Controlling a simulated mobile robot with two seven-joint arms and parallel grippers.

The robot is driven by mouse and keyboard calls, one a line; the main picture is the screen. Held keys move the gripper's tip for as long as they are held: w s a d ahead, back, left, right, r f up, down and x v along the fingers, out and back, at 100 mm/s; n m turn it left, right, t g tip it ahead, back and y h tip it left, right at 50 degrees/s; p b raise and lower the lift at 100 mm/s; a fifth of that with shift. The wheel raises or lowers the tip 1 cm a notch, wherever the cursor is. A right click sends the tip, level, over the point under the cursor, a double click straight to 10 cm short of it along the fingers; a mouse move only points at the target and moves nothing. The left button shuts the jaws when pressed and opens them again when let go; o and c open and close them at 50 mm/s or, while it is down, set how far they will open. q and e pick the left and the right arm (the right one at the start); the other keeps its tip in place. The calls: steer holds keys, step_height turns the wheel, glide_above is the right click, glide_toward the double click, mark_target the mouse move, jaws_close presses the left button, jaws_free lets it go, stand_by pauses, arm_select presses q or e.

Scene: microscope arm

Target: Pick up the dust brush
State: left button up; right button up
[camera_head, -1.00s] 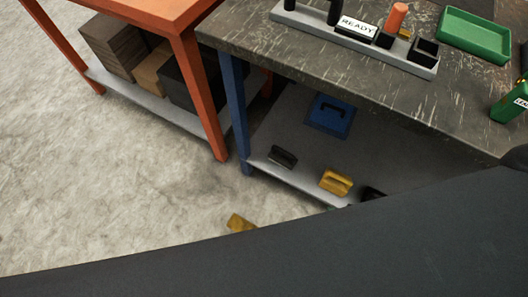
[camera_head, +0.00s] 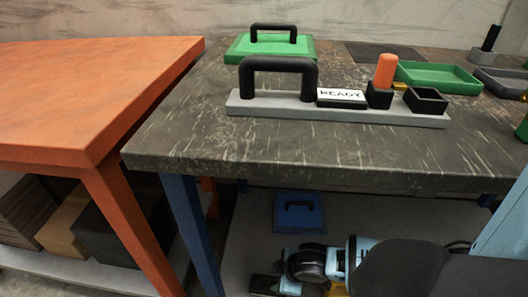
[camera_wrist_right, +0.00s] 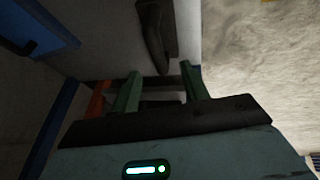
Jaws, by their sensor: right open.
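I cannot tell for sure which thing is the dust brush. A black handled piece (camera_wrist_right: 155,35) lies on the grey lower shelf, at the top of the right wrist view, just beyond my fingers. My right gripper (camera_wrist_right: 160,70) is open, its two fingers apart with nothing held between them. In the head view my right arm reaches low at the lower shelf (camera_head: 245,240), and its fingertips are hard to make out there. An orange upright cylinder (camera_head: 386,70) stands in a black holder on the bench's grey strip (camera_head: 270,108). My left gripper is not in view.
The workbench (camera_head: 220,150) holds a green handled plate (camera_head: 245,47), a READY sign (camera_head: 341,96), a black open box (camera_head: 427,100) and a green tray (camera_head: 440,76). A blue handled plate (camera_head: 299,212) is on the lower shelf. An orange table (camera_head: 90,90) stands left.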

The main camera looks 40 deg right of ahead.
mark_target(270, 278)
steer(key=shift+w+f, duration=0.15)
steer(key=shift+f, duration=0.35)
steer(key=shift+b+x, duration=0.6)
steer(key=shift+x, duration=0.2)
steer(key=shift+b+x, duration=1.6)
steer(key=shift+x, duration=0.75)
steer(key=shift+w+d+f, duration=0.1)
steer(key=shift+w+f, duration=0.1)
steer(key=shift+w, duration=0.05)
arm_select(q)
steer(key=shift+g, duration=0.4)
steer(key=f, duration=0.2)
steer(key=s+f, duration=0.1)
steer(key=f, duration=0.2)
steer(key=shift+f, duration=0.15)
arm_select(e)
steer(key=shift+r, duration=0.1)
steer(key=shift+c, duration=0.4)
steer(key=c, duration=0.7)
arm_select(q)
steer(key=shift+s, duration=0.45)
arm_select(e)
jaws_close()
